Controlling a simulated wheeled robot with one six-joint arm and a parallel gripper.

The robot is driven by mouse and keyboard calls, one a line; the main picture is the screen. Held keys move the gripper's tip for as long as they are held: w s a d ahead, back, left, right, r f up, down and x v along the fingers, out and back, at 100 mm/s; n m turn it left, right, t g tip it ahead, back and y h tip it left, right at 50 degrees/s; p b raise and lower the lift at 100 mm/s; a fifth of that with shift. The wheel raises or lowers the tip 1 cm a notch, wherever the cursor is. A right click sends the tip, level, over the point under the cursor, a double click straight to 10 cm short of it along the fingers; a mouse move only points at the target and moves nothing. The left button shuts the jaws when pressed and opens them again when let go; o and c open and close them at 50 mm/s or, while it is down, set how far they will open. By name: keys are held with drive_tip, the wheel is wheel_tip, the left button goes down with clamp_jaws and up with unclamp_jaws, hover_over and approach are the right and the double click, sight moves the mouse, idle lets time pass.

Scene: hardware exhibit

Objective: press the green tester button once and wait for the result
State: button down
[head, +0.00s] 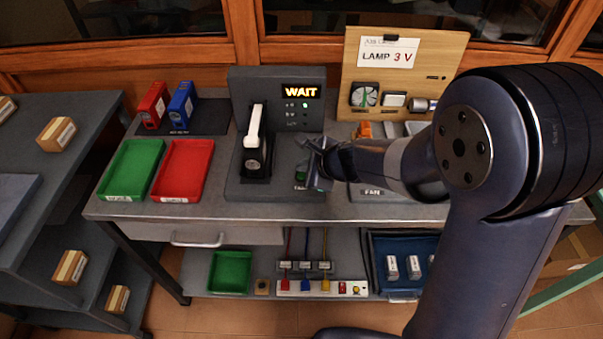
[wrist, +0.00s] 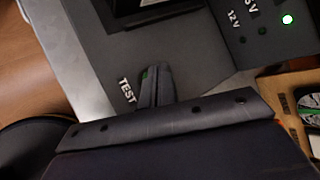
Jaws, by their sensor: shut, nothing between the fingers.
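The dark grey tester (head: 276,100) stands on the grey workbench. Its display (head: 300,91) reads WAIT, and a small indicator light (head: 305,105) below it glows; the light is also bright in the wrist view (wrist: 287,19). A black clamp with a white lever (head: 254,127) stands on the tester base.
A green tray (head: 132,168) and a red tray (head: 183,170) lie left of the tester, with a red box (head: 153,104) and a blue box (head: 182,105) behind. A LAMP 3 V board (head: 440,60) stands at right. Cables and a blue bin (head: 376,250) occupy the lower shelf.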

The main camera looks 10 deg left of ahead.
drive_tip(key=shift+r+p, duration=2.25)
drive_tip(key=shift+r, duration=0.25)
drive_tip(key=shift+f, duration=0.1)
wheel_tip(320, 180, up, 4)
drive_tip(key=p, duration=0.4)
